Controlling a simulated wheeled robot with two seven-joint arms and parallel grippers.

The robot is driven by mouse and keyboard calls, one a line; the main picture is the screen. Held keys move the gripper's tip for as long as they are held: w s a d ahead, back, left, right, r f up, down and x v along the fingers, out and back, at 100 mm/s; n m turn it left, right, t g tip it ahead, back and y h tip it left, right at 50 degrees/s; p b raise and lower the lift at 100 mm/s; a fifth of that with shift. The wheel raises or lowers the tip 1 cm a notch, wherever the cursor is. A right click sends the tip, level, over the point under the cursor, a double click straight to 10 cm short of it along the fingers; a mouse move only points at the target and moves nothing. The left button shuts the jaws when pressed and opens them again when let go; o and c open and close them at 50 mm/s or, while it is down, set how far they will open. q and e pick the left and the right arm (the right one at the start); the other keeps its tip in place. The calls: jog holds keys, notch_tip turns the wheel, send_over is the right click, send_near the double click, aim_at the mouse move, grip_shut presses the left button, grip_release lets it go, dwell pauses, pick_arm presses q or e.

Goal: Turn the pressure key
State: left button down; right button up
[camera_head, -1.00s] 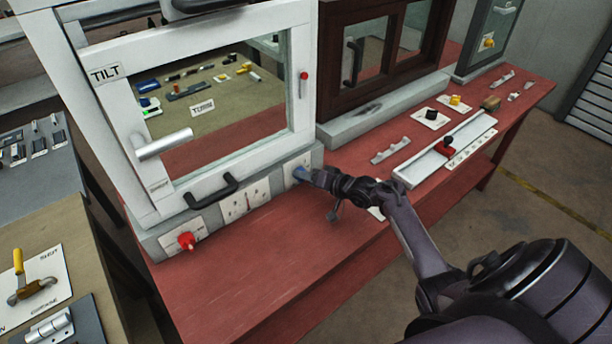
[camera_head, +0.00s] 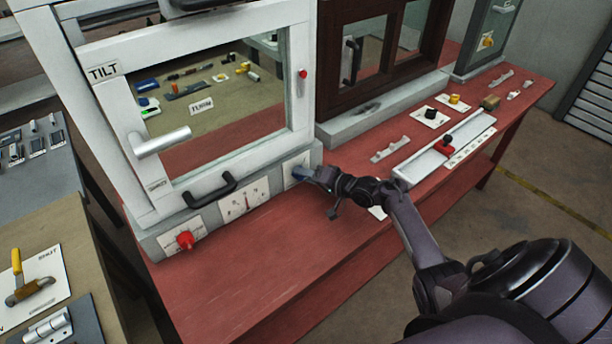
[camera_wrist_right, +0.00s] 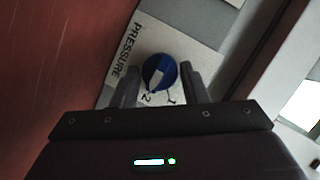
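The pressure key is a round blue knob with a pale band across it (camera_wrist_right: 160,74). It sits on a white plate marked PRESSURE, 1 and 2 (camera_wrist_right: 124,68). In the head view the key (camera_head: 300,173) is at the right end of the grey base under the white window frame, partly hidden by my right gripper (camera_head: 312,177). In the right wrist view my right gripper's fingers (camera_wrist_right: 159,72) stand on both sides of the key, spread apart. A narrow gap shows on the left; contact on the right is unclear. My left gripper is not in view.
A gauge plate (camera_head: 243,202) and a red knob (camera_head: 185,239) are left of the key on the same base. A black handle (camera_head: 210,190) projects above them. The red tabletop (camera_head: 260,275) in front is clear. A slider rail (camera_head: 421,165) lies to the right.

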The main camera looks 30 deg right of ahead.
jog(key=o, duration=0.3)
jog(key=shift+s, duration=0.1)
jog(key=v, duration=0.7)
jog(key=shift+s+d+r, duration=0.1)
jog(key=shift+s+d, duration=0.1)
jog(key=shift+s, duration=0.1)
